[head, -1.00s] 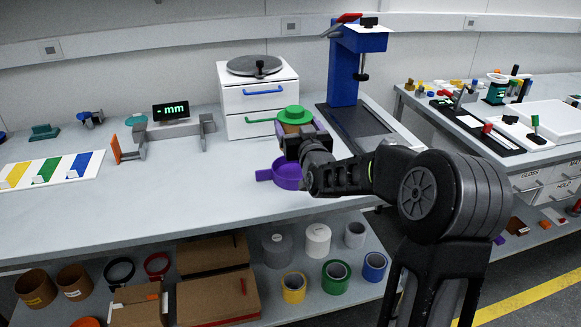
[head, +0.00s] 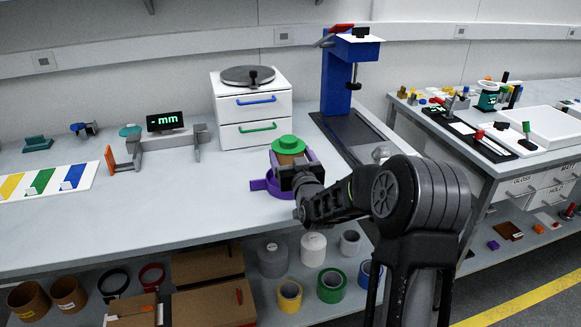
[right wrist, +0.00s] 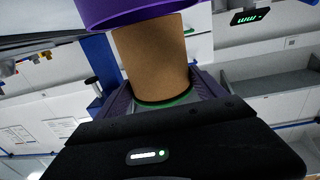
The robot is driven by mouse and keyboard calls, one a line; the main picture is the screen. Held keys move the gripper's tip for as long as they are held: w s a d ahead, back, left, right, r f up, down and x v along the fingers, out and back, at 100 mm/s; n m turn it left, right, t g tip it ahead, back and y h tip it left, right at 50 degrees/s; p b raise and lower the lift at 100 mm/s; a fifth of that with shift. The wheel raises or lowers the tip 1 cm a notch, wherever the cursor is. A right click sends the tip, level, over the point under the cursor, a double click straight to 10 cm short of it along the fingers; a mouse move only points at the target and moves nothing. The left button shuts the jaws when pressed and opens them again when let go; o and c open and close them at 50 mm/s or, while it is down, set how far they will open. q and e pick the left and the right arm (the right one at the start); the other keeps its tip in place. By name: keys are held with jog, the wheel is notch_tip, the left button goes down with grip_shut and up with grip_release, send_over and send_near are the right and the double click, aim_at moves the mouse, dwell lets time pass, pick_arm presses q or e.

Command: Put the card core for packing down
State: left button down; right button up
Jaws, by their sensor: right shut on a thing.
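The card core (head: 290,158) is a brown tube with a green flanged cap (head: 288,144) on top in the head view. My right gripper (head: 290,172) is shut around it, and the core stands roughly upright. A purple round dish with a side tab (head: 261,184) is on the bench, just below and behind the gripper. In the right wrist view the brown core (right wrist: 153,55) shows between the fingers, with the purple dish (right wrist: 125,8) at its far end. I cannot tell whether the core touches the dish floor. My left gripper is out of view.
A white two-drawer cabinet (head: 228,112) stands behind the dish. A blue press (head: 337,85) with a dark base is to its right. The bench front is clear.

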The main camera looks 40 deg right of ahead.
jog(key=shift+f, duration=1.9)
jog(key=shift+f, duration=0.15)
jog(key=o, duration=1.5)
